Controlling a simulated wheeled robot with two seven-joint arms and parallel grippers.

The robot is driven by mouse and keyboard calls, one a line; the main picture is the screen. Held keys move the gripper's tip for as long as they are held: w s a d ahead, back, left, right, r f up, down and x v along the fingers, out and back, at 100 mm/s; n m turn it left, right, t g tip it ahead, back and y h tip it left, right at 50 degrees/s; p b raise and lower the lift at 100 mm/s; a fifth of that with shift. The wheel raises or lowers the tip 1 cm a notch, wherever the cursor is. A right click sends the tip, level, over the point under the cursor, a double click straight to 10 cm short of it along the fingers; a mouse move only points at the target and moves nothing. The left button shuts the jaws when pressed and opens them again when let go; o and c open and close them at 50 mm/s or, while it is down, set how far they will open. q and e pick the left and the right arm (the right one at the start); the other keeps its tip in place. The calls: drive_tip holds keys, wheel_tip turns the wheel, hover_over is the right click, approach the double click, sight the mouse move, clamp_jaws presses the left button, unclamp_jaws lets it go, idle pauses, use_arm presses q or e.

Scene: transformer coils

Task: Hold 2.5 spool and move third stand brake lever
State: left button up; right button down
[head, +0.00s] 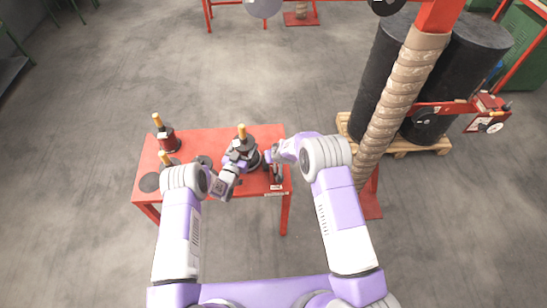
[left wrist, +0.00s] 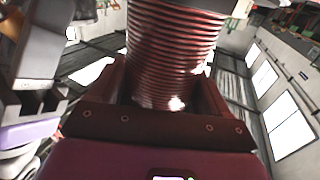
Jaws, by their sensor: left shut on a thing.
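A spool with a dark top and an orange peg (head: 241,130) stands near the right end of the red table. In the left wrist view the spool (left wrist: 172,55) is wound with shiny copper-red wire and stands between my fingers. My left gripper (head: 238,158) is shut on this spool from the front; its dark red fingers (left wrist: 168,98) sit on both sides of the winding. My right gripper (head: 277,160) is at the table's right end, close beside the spool stand. Its fingers are too small and covered to read. The brake lever cannot be made out clearly.
The red table (head: 205,138) also holds another spool stand (head: 166,140) at the left and a dark round plate (head: 149,182). A wrapped post (head: 398,95) and large black cylinders (head: 459,65) on a pallet (head: 408,148) stand to the right. Open floor lies left.

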use_arm(q)
drive_tip(key=shift+r, duration=0.1)
use_arm(e)
drive_tip(key=shift+s+d+f, duration=0.1)
drive_tip(key=shift+s+f, duration=0.05)
drive_tip(key=shift+f, duration=0.1)
use_arm(q)
drive_tip(key=shift+w, duration=0.1)
use_arm(e)
drive_tip(key=c, duration=1)
unclamp_jaws()
drive_tip(key=shift+o, duration=0.2)
drive_tip(key=shift+r, duration=0.1)
drive_tip(key=shift+r, duration=0.1)
drive_tip(key=shift+r, duration=0.25)
drive_tip(key=v, duration=1.1)
drive_tip(key=shift+d+r, duration=0.1)
